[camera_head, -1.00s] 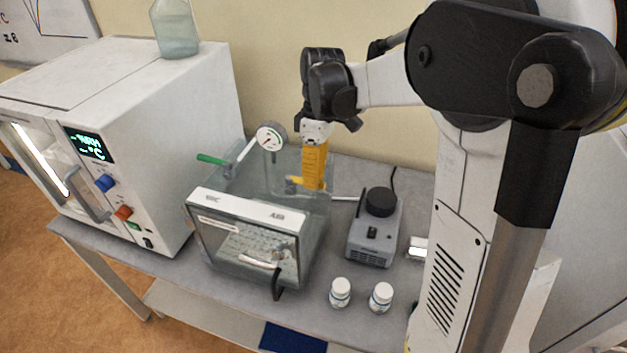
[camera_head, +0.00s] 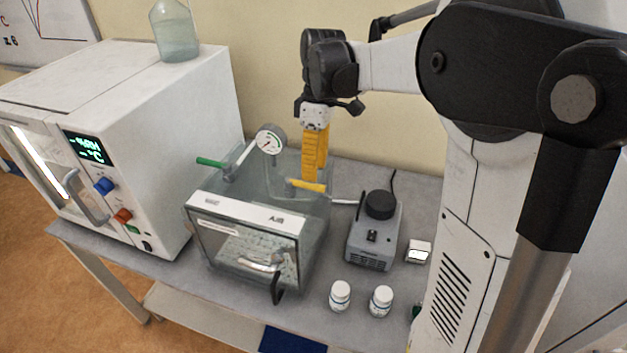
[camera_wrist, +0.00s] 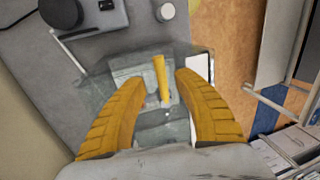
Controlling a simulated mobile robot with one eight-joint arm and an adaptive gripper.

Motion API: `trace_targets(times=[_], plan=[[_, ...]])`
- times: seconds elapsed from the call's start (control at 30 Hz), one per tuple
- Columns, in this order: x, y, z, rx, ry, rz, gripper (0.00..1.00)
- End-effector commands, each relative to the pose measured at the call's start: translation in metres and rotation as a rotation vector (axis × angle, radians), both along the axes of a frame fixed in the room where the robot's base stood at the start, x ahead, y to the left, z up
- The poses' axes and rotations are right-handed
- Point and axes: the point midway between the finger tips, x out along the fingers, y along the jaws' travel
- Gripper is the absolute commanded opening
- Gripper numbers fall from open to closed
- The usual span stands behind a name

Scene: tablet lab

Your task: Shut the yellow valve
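The yellow valve (camera_head: 308,186) is a bar-shaped handle at the top rear right of a clear glass-walled chamber (camera_head: 246,212). In the head view it lies roughly left to right. In the wrist view the yellow valve (camera_wrist: 161,78) shows between the two yellow fingers, with space on both sides. My gripper (camera_head: 314,177) points down, just above and behind the handle; its fingers overlap in the head view. In the wrist view my gripper (camera_wrist: 157,76) is open and empty. I cannot tell the exact height gap between fingertips and handle.
A green handle (camera_head: 210,162) and a round gauge (camera_head: 270,140) stand at the chamber's rear left. A white oven-like unit (camera_head: 190,150) is at left. A grey device with a black knob (camera_head: 380,205) and two white-capped bottles (camera_head: 340,295) are at right.

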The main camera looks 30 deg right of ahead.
Motion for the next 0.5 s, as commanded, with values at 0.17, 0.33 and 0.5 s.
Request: trace_targets(times=[0.17, 0.33, 0.5], plan=[[0.006, -0.006, 0.041, 0.0, 0.0, 0.0, 0.37], [0.01, -0.01, 0.068, 0.0, 0.0, 0.0, 0.37], [0.011, -0.011, 0.079, 0.0, 0.0, 0.001, 0.37]])
